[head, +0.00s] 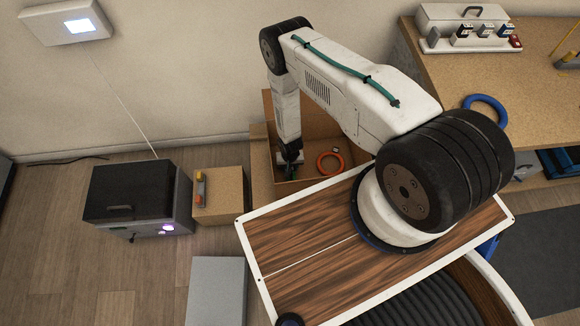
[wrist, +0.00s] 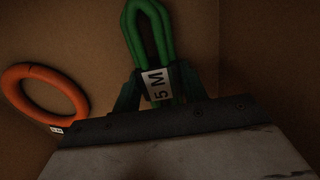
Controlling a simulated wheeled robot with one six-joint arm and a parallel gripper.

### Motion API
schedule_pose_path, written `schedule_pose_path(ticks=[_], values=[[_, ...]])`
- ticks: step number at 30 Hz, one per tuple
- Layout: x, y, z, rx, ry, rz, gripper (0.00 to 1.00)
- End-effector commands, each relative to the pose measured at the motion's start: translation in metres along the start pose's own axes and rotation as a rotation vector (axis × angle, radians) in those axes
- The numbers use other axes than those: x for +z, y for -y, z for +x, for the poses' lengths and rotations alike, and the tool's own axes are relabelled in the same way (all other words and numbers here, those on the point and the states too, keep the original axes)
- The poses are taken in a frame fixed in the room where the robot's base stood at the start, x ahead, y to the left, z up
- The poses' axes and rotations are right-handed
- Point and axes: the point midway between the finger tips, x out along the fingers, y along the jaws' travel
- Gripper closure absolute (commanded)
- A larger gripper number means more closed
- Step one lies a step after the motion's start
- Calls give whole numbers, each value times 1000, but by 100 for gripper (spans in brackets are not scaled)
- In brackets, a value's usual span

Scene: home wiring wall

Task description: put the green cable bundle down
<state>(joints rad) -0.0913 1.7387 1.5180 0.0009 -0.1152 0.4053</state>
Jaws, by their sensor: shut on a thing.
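The green cable bundle (wrist: 148,32) shows in the wrist view as a folded green loop with a white "5 M" label (wrist: 156,84). My gripper (wrist: 160,88) is shut on it at the label. In the head view my gripper (head: 290,155) reaches down inside an open cardboard box (head: 340,122). Only a little dark green shows at the fingertips there. I cannot tell whether the bundle touches the box floor. The lower part of the bundle is hidden behind my gripper in the wrist view.
An orange cable ring (head: 330,163) lies in the same box, right of my gripper; it also shows in the wrist view (wrist: 45,92). A blue ring (head: 485,108) lies on the workbench (head: 440,80). A small box (head: 220,193) and a dark cabinet (head: 135,195) stand to the left.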

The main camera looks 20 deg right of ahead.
Motion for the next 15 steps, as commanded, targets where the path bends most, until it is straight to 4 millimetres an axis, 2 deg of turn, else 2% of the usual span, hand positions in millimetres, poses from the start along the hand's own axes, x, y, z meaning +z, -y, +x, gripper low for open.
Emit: schedule_pose_path(ticks=[2,3,5,6,15], values=[[0,0,2,0,0,0,91],[0,0,3,0,0,0,55],[0,0,2,0,0,0,38],[0,0,2,0,0,0,36],[0,0,0,0,0,0,36]])
